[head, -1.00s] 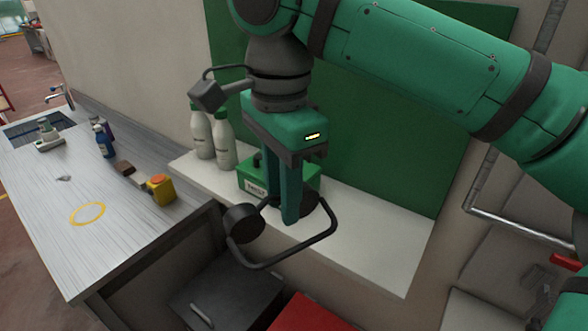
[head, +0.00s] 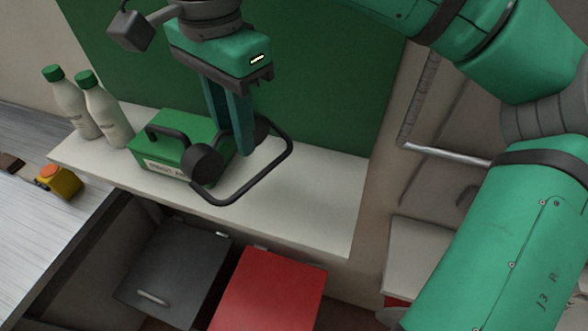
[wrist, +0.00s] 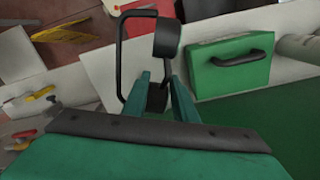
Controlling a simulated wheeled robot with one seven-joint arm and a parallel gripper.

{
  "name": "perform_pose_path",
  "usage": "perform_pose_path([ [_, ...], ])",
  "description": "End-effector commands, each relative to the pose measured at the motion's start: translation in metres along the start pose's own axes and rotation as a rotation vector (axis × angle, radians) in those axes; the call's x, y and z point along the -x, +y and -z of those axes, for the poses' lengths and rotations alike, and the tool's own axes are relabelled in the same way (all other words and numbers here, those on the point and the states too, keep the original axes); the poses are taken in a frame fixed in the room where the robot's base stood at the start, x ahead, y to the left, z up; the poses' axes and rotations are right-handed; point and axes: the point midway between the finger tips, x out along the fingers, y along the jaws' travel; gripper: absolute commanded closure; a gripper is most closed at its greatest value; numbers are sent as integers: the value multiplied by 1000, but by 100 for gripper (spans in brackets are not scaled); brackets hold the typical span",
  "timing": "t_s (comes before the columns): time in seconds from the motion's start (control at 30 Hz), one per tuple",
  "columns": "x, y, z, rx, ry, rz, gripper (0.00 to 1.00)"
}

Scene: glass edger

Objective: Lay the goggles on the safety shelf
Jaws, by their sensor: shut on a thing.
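The goggles (head: 206,163) show as a dark piece with two round cups and a bent loop of band; they look more like ear defenders. My gripper (head: 236,148) points down and is shut on them. They also show in the wrist view (wrist: 167,40), between and beyond the fingers (wrist: 153,84). The safety shelf (head: 322,205) is a long white ledge against a green board. In the head view the goggles overlap the shelf's middle and the right end of a green box. They appear held above the shelf; the gap is hard to judge.
The green first-aid box (head: 180,125) with a dark handle stands on the shelf, close to the goggles. Two white bottles (head: 105,108) stand at its left. The shelf's right part is clear. Grey (head: 175,270) and red (head: 270,290) lidded bins are below. A yellow button box (head: 58,181) sits on the bench.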

Motion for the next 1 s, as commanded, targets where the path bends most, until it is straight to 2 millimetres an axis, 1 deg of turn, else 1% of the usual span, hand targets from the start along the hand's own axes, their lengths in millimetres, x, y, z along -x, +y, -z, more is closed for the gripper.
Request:
perform_pose_path([
  [0.03, -5, 9, 9, -6, -2, 0, 100],
  [0.2, -21, 34, 31, -1, -2, 0, 100],
  [0.43, -57, 56, 50, 4, -1, 0, 100],
  [0.53, -66, 61, 56, 4, -1, 1, 100],
  [0.77, -77, 69, 63, 2, -1, 0, 100],
  [0.83, -84, 73, 66, 1, -1, 0, 100],
  [1.0, -108, 72, 65, 3, 0, -1, 100],
])
